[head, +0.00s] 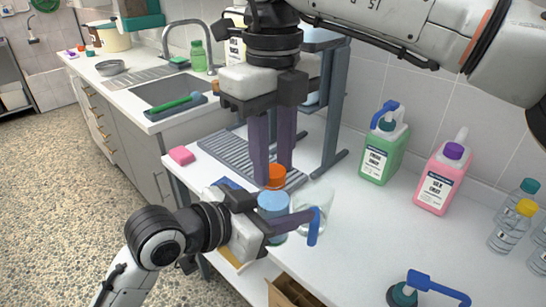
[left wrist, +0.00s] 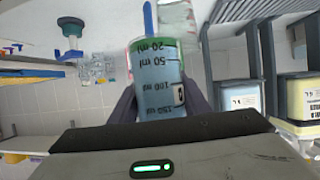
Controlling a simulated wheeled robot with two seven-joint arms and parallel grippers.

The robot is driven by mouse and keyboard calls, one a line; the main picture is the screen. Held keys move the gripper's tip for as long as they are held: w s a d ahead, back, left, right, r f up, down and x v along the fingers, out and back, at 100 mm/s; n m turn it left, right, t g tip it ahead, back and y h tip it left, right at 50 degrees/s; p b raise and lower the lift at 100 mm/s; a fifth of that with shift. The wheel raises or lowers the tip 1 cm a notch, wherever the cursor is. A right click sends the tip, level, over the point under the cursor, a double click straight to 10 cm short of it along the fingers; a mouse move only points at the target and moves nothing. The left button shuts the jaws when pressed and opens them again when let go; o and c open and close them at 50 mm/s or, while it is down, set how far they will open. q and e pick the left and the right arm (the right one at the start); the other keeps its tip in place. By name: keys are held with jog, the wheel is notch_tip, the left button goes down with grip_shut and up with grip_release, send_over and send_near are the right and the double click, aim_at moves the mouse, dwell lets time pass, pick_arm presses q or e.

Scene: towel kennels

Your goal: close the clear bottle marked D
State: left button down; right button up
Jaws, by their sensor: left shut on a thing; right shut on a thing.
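The clear bottle (head: 272,203) holds bluish liquid and stands upright in my left gripper (head: 286,217). In the left wrist view the bottle (left wrist: 155,75) appears upside down, with ml marks and a small label whose letter I cannot read. My left gripper is shut around its body. My right gripper (head: 273,168) points down from above and is shut on an orange cap (head: 275,180) directly over the bottle's mouth. I cannot tell whether the cap is seated on the neck.
A clear beaker (head: 318,194) and an upright blue piece (head: 313,227) stand close right of the bottle. Green (head: 383,150) and pink (head: 440,178) jugs stand at the back wall. Several clear bottles (head: 508,230) are at the right. The counter's middle is clear.

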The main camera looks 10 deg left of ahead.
jog(key=m, duration=0.4)
jog(key=shift+m, duration=0.3)
jog(key=m, duration=0.6)
jog(key=shift+d+m, duration=0.1)
jog(key=shift+m, duration=0.2)
jog(key=m, duration=0.6)
jog(key=shift+m, duration=0.3)
jog(key=m, duration=0.5)
jog(key=shift+m, duration=0.4)
jog(key=o, duration=1.1)
notch_tip(320, 180, up, 8)
jog(key=shift+f, duration=0.25)
